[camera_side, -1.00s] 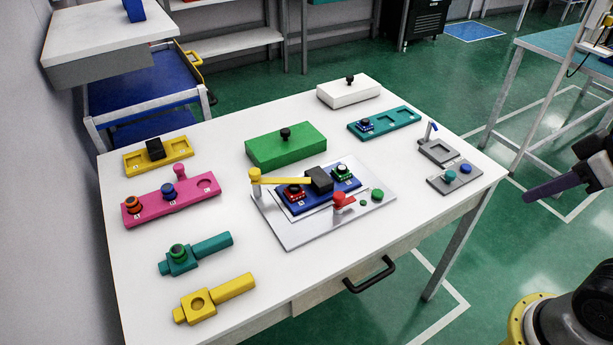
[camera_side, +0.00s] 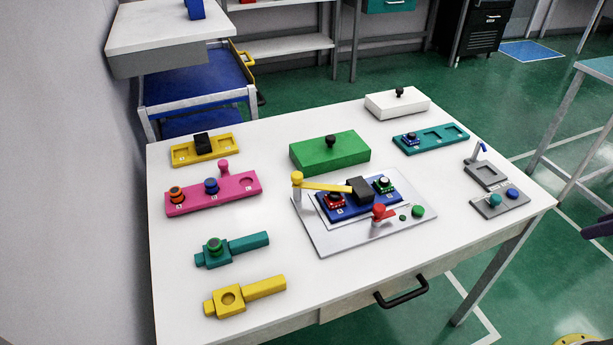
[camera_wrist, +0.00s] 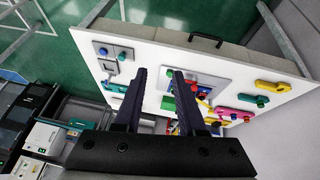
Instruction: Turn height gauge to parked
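The arm reaches right across a blue fixture (camera_side: 350,211), ending at a dark block (camera_side: 361,188). The fixture holds a red-based and a green-based part. My gripper (camera_wrist: 159,75) is open and empty in the wrist view, apart from the table; one dark finger shows at the side view's right edge.
A green box (camera_side: 330,153) stands behind the plate. Pink (camera_side: 238,186), yellow (camera_side: 219,149) and teal (camera_side: 440,138) trays, a white box (camera_side: 397,105) and two handled holders at front left surround it. Grey blocks (camera_side: 500,203) sit at right.

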